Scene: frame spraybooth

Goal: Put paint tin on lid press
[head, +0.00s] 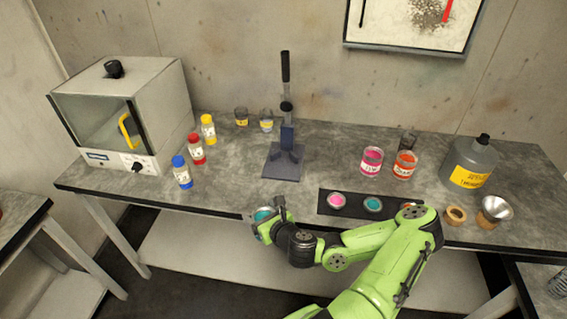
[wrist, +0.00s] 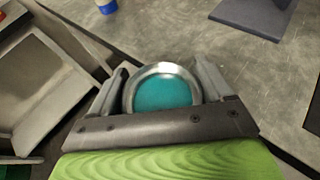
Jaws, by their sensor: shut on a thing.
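An open paint tin (wrist: 162,92) with teal paint and a metal rim is held between the two fingers of my gripper (wrist: 163,88). In the head view the tin (head: 263,214) shows at the front edge of the bench, partly hidden by my gripper (head: 268,222). The lid press (head: 284,163) stands on the bench beyond my gripper, a dark flat base with an upright post and lever. Its base is bare. A corner of the base (wrist: 255,18) shows at the top right of the wrist view. The tin is apart from the press.
A dark mat (head: 355,206) with several tins lies at the bench front, right of my gripper. Blue (head: 182,173), red (head: 196,149) and yellow (head: 208,129) bottles stand left of the press. Pink (head: 371,161) and orange (head: 404,165) jars stand right. The bench before the press is clear.

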